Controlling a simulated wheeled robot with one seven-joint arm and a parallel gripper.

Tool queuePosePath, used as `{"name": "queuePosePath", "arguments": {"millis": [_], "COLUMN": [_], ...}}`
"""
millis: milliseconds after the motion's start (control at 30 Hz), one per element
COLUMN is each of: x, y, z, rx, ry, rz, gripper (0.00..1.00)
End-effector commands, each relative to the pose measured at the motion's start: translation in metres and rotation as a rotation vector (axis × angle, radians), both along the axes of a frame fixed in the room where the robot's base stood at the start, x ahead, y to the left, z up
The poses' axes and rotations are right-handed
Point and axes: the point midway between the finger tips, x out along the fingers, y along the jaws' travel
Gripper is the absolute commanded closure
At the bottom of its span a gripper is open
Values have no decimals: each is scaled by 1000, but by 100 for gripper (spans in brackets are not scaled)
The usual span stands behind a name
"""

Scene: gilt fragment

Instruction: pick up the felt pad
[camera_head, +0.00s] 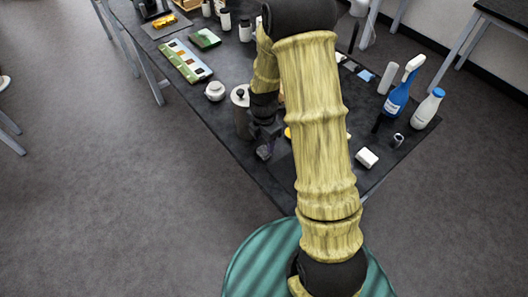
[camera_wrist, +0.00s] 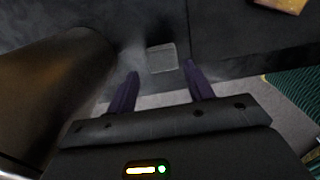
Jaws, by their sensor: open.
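A small grey square, which looks like the felt pad (camera_wrist: 161,57), lies flat on the dark tabletop in the wrist view. It is just beyond my fingertips, roughly centred between them. My gripper (camera_wrist: 160,69) is open, with two dark purple fingers apart and nothing between them. In the head view my gripper (camera_head: 265,150) is over the near left edge of the table, beside a grey canister. I cannot make out the pad in the head view; my gripper and arm may hide it.
The canister (camera_head: 241,112) with a dark knob stands close left of my gripper; a large dark cylinder (camera_wrist: 55,85) fills the wrist view's left. A white jar (camera_head: 215,91), white block (camera_head: 367,159), blue spray bottle (camera_head: 399,92) and white bottle (camera_head: 427,108) stand on the table (camera_head: 272,184).

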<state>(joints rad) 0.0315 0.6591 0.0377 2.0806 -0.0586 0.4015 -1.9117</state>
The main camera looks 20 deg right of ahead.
Motion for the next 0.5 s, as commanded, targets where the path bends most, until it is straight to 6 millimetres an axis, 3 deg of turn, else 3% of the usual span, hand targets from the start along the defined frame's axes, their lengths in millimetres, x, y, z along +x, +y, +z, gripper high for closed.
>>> {"name": "queuePosePath", "arguments": {"millis": [300,500], "x": [-4,-3], "y": [-1,-1], "z": [-37,-48], "rx": [0,1], "ry": [5,1], "rz": [0,1], "gripper": [48,48]}}
